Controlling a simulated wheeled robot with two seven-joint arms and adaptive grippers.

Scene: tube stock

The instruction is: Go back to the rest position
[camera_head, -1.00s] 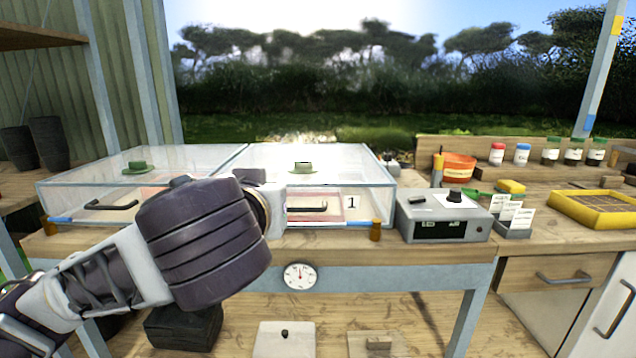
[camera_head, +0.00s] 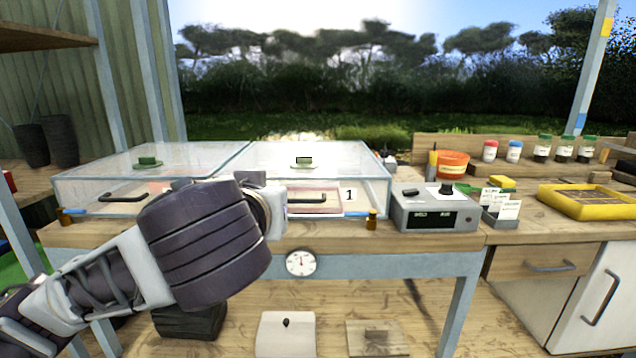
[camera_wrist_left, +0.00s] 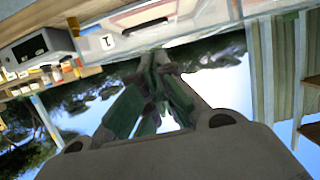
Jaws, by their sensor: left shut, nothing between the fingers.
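My left arm comes in from the left in the head view, and its dark wrist covers part of the clear boxes on the bench. My left gripper (camera_wrist_left: 158,95) shows in the left wrist view with its fingers together and nothing between them. Its fingertips are hidden behind the wrist in the head view. In the wrist view the gripper lies in front of the clear box marked 1 (camera_wrist_left: 125,38); I cannot tell the gap. My right gripper is not in view.
Two clear boxes (camera_head: 372,185) with dark handles stand on the wooden bench. A grey device (camera_head: 435,210) with a knob sits to their right, then card packets (camera_head: 500,208) and a yellow tray (camera_head: 590,205). A round dial (camera_head: 301,263) hangs on the bench front.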

